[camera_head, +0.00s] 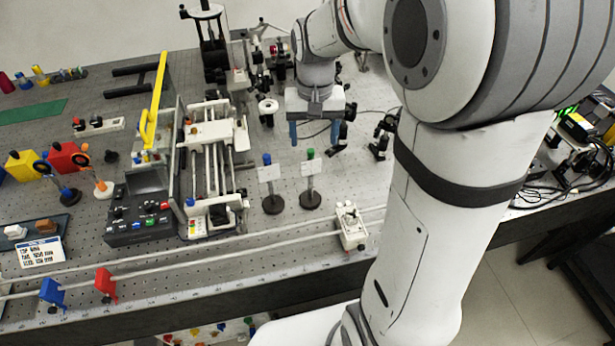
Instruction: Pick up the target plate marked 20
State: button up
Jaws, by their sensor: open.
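Two small white plates stand side by side near the middle of the bench, each on a post with a round black base. The left plate (269,173) has a blue knob (267,158) above it. The right plate (313,168) has a green knob (310,153) above it. No number is legible on either, so I cannot tell which is marked 20. My gripper (314,133) points down with its blue fingers apart and nothing visible between them. In the picture it appears just above the right plate; its height and depth are unclear.
A rail instrument (213,134) and a dark control box (138,215) stand left of the plates. A white device (351,227) sits on the front rail at right. Optical mounts (384,133) and cables lie behind. Bare perforated bench (300,231) lies before the plates.

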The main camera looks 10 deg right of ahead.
aim_at(310, 150)
jog(key=f, duration=0.2)
jog(key=f+p, duration=0.1)
jog(key=f, duration=0.4)
jog(key=shift+a+p, duration=0.35)
jog(key=shift+p, duration=0.05)
jog(key=shift+c, duration=0.4)
grip_shut()
